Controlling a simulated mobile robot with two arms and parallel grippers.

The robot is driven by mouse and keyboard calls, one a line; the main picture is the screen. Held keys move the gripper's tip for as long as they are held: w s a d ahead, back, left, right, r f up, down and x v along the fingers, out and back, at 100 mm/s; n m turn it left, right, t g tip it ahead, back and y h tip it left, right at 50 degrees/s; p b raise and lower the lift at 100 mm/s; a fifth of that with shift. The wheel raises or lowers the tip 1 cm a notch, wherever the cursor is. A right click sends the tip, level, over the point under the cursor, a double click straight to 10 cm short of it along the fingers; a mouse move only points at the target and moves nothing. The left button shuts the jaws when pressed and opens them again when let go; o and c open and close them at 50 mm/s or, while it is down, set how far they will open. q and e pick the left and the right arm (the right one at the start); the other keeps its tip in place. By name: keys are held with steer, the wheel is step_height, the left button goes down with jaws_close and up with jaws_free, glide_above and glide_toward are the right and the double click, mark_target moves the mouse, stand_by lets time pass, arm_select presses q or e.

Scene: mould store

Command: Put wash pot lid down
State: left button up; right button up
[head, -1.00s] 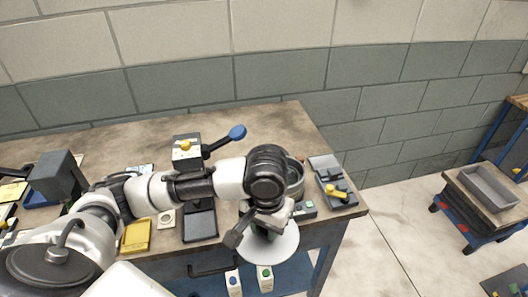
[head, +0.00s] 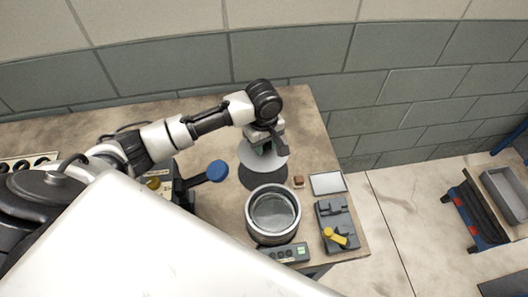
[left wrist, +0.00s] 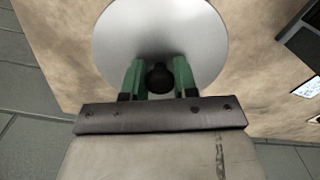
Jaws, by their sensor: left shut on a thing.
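The wash pot lid (head: 248,157) is a round, pale grey disc with a dark knob. My left gripper (head: 264,147) is shut on the knob, and the lid hangs below it over the back of the bench. In the left wrist view the green fingers (left wrist: 158,80) stand on both sides of the black knob, with the lid (left wrist: 160,30) beyond them. A dark shadow lies on the bench just in front of the lid, so it seems a little above the surface. The open wash pot (head: 272,215), a round metal vessel, stands in front of the lid. My right gripper is not in view.
On the bench (head: 318,125), a grey device with a yellow lever (head: 335,237) stands right of the pot. A small brown block (head: 298,181) and a pale flat plate (head: 328,183) lie behind it. A blue-knobbed lever (head: 217,171) stands left. The bench's back right is clear.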

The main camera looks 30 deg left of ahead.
mark_target(263, 157)
arm_select(q)
steer(key=f, duration=0.3)
steer(key=f+p, duration=0.1)
steer(key=f, duration=0.1)
steer(key=shift+s+f, duration=0.15)
steer(key=shift+s, duration=0.15)
step_height(263, 157, down, 4)
steer(key=shift+w+r, duration=0.1)
steer(key=shift+f, duration=0.2)
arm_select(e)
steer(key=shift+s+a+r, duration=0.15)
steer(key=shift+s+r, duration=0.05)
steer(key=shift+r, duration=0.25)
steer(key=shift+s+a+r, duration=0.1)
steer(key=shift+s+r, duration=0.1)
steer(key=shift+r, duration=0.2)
arm_select(q)
steer(key=o, duration=1)
steer(key=shift+f, duration=0.15)
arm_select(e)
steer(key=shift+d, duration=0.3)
